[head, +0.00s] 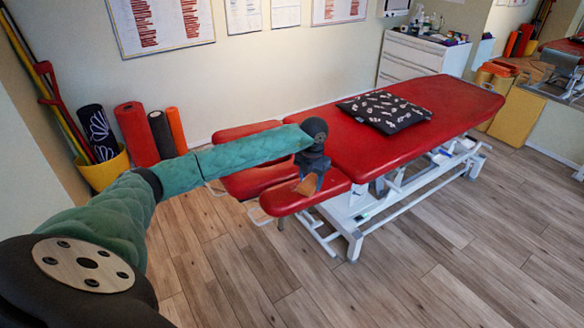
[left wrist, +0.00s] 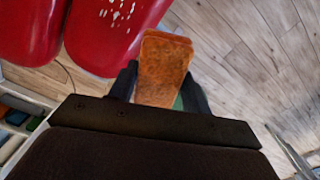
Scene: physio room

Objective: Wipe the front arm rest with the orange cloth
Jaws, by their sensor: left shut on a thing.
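The orange cloth (head: 307,186) is a small brownish-orange pad. My left gripper (head: 308,179) is shut on it, with the cloth between the two dark fingers in the left wrist view (left wrist: 165,70). In the head view the cloth shows in front of the front arm rest (head: 283,201), a red padded piece at the near end of the table. In the left wrist view a red pad with white spots (left wrist: 112,40), seemingly this arm rest, lies left of the cloth's tip. I cannot tell whether the cloth touches it. My right gripper is not in view.
The red treatment table (head: 440,98) on a white frame bears a dark patterned pillow (head: 385,110). Other red pads (head: 250,180) lie behind my gripper. A yellow bucket (head: 105,170) and rolled mats (head: 137,133) stand at left. The wooden floor (head: 420,260) in front is clear.

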